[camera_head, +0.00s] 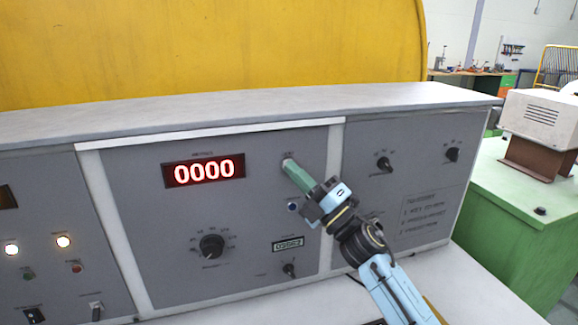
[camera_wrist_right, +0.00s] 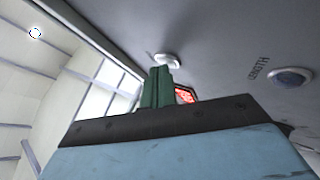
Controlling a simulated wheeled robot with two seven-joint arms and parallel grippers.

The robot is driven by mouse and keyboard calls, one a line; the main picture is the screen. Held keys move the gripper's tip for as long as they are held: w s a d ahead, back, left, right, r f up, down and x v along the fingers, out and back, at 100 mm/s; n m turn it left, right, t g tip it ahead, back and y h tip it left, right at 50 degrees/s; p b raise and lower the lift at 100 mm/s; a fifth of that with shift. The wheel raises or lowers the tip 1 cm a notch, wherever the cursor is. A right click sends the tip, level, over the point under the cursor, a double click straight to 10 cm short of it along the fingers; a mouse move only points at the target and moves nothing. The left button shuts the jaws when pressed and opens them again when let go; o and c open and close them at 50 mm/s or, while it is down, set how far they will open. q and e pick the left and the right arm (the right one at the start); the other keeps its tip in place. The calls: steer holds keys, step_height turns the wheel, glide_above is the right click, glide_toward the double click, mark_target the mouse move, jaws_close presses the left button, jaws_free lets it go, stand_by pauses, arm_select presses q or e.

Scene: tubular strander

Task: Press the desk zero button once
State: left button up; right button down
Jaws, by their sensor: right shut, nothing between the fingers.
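The grey desk panel (camera_head: 130,215) has a red display (camera_head: 203,170) reading 0000. A small white button (camera_wrist_right: 167,59) shows on the panel in the right wrist view; I take it for the zero button. My right gripper (camera_head: 290,166) has its green fingers shut and empty, with the tips at this button. In the wrist view the fingertips (camera_wrist_right: 160,72) overlap the button's lower edge; I cannot tell whether they touch it or whether it is pressed. In the head view the fingers mostly hide it. My left gripper is not in view.
A blue button (camera_head: 293,206), labelled LENGTH in the wrist view, sits just below my right fingers. A round knob (camera_head: 211,246), a small counter (camera_head: 289,244) and a switch (camera_head: 289,269) are lower. A green machine base (camera_head: 510,215) stands at right.

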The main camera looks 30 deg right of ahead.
steer(key=shift+s, duration=0.1)
steer(key=shift+s+a, duration=0.2)
steer(key=shift+s, duration=0.5)
steer(key=s, duration=0.2)
steer(key=s+a+p, duration=0.1)
steer(key=s, duration=0.2)
steer(key=shift+w, duration=0.1)
stand_by(0.9)
